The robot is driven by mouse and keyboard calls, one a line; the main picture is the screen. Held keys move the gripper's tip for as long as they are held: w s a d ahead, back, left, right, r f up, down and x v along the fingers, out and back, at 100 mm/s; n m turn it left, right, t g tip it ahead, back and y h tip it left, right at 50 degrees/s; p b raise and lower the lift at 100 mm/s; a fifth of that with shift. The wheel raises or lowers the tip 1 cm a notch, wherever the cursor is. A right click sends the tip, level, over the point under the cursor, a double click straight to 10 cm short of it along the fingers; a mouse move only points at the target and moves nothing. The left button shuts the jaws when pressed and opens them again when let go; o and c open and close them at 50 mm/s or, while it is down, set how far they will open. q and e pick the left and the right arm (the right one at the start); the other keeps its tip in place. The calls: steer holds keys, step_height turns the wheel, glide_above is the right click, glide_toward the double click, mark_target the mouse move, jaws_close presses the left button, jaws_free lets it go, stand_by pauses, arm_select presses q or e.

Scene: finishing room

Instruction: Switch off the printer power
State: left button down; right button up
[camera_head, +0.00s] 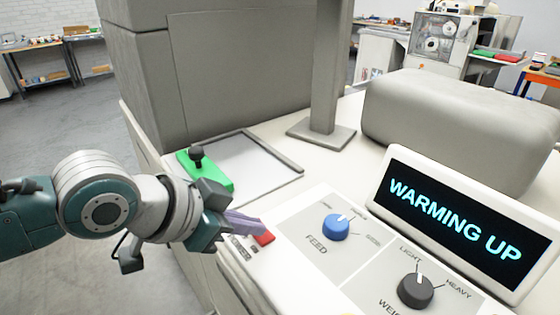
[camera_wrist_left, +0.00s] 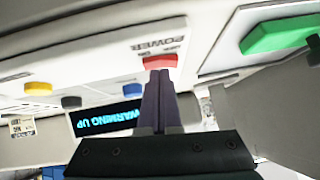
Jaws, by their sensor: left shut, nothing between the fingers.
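The printer's control panel (camera_head: 293,238) lies in front of me. A red power switch (camera_head: 264,239) sits at its left edge. The switch also shows in the left wrist view (camera_wrist_left: 160,62), beside the word POWER. My left gripper (camera_head: 258,228) is shut and empty, with its fingertips at the red switch. In the left wrist view the fingertips (camera_wrist_left: 160,78) overlap the switch's lower edge; I cannot tell whether they press on it. The display (camera_head: 455,222) reads WARMING UP. My right gripper is not in view.
A blue FEED knob (camera_head: 336,228) and a dark WEIGHT knob (camera_head: 415,291) stand right of the switch. A green block with a black knob (camera_head: 208,172) lies behind the gripper. A grey post (camera_head: 322,80) and a rounded grey cover (camera_head: 460,125) rise behind the panel.

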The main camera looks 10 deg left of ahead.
arm_select(q)
steer(key=r+p, duration=0.4)
steer(key=r, duration=0.1)
steer(key=shift+s+d, duration=0.2)
steer(key=v, duration=0.9)
steer(key=shift+s+a+f, duration=0.25)
steer(key=shift+s+f, duration=0.05)
steer(key=shift+f, duration=0.05)
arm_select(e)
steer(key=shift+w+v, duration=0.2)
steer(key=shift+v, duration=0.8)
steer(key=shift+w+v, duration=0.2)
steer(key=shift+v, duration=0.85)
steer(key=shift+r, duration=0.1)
